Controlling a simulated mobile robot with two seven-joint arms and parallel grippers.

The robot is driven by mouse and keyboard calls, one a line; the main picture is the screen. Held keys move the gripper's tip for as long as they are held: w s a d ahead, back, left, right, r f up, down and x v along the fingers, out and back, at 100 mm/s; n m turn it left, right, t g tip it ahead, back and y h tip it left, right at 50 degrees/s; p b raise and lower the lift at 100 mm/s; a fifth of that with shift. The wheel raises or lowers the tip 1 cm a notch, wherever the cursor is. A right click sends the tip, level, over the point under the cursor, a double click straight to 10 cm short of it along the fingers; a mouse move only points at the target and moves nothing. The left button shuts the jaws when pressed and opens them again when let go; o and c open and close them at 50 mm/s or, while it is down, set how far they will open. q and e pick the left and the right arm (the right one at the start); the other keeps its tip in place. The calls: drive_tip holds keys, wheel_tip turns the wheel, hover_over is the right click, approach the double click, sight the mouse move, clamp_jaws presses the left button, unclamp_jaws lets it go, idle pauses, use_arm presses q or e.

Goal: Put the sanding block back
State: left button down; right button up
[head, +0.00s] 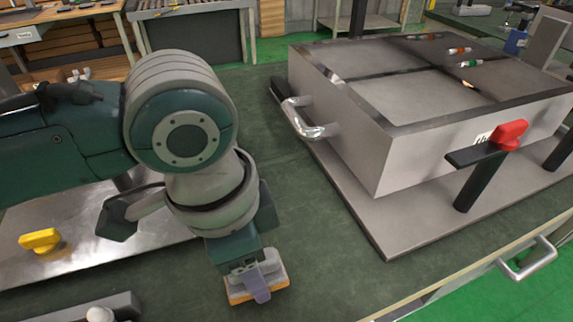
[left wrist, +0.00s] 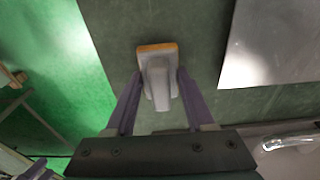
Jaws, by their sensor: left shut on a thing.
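The sanding block (head: 258,284) has a grey body and handle with an orange-tan base layer. It also shows in the left wrist view (left wrist: 158,72), between the two purple fingers. My left gripper (head: 262,278) is shut on the block's grey handle. The block is at or just above the dark green table (head: 325,272); I cannot tell whether it touches. In the left wrist view the fingers of my left gripper (left wrist: 158,88) close on the handle from both sides. My right gripper does not show.
A large grey metal box (head: 350,155) with a side handle stands on a grey board (head: 395,235) at the right, with a red knob (head: 510,134) on a black clamp. A metal plate (head: 75,218) with a yellow knob (head: 40,240) lies at the left.

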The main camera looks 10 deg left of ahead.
use_arm(q)
drive_tip(key=shift+f, duration=0.65)
drive_tip(key=shift+c, duration=1.3)
unclamp_jaws()
drive_tip(key=shift+f, duration=0.1)
drive_tip(key=r+p, duration=0.1)
drive_tip(key=r, duration=0.3)
drive_tip(key=r+p, duration=0.1)
drive_tip(key=r, duration=0.3)
drive_tip(key=a+r+p, duration=0.1)
drive_tip(key=r, duration=0.3)
drive_tip(key=shift+s+a+r, duration=0.1)
drive_tip(key=shift+s, duration=0.3)
drive_tip(key=s+d+f+n+h, duration=0.1)
drive_tip(key=s+d+n+h, duration=0.1)
drive_tip(key=s+d, duration=0.15)
drive_tip(key=s+a+f+n+t+y, duration=0.2)
drive_tip(key=s+a+n, duration=0.5)
drive_tip(key=a, duration=0.4)
drive_tip(key=shift+s+a+t+y, duration=0.3)
drive_tip(key=shift+s+t+y, duration=0.1)
drive_tip(key=shift+s+y, duration=0.1)
